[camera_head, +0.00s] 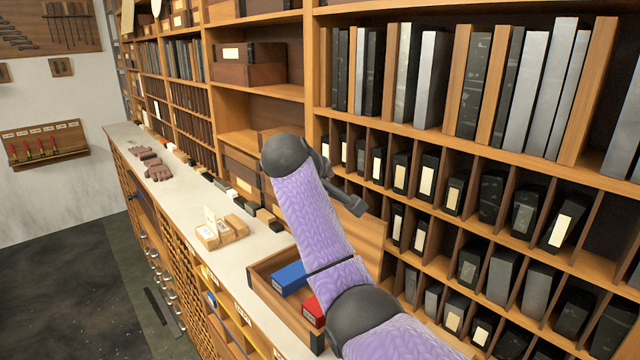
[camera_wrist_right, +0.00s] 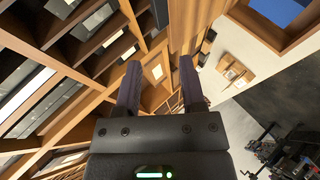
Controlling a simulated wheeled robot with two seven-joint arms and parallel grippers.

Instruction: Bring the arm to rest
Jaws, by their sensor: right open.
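My right arm (camera_head: 312,212), in a purple sleeve with dark joints, reaches up from the lower right in the head view, in front of the shelves. My right gripper (camera_wrist_right: 160,82) is open in the wrist view, with two dark fingers apart and nothing between them. In the head view only a dark part of the gripper (camera_head: 347,200) shows past the forearm, close to the shelf front. I cannot tell whether it touches the shelf. My left gripper is not in view.
A wooden tray (camera_head: 262,292) holds a blue box (camera_head: 289,278) and a red box (camera_head: 313,311), beside the arm. Shelves of dark type blocks (camera_head: 480,85) fill the right. The long counter (camera_head: 190,185) carries small wooden blocks (camera_head: 221,232). Open floor (camera_head: 60,290) lies at left.

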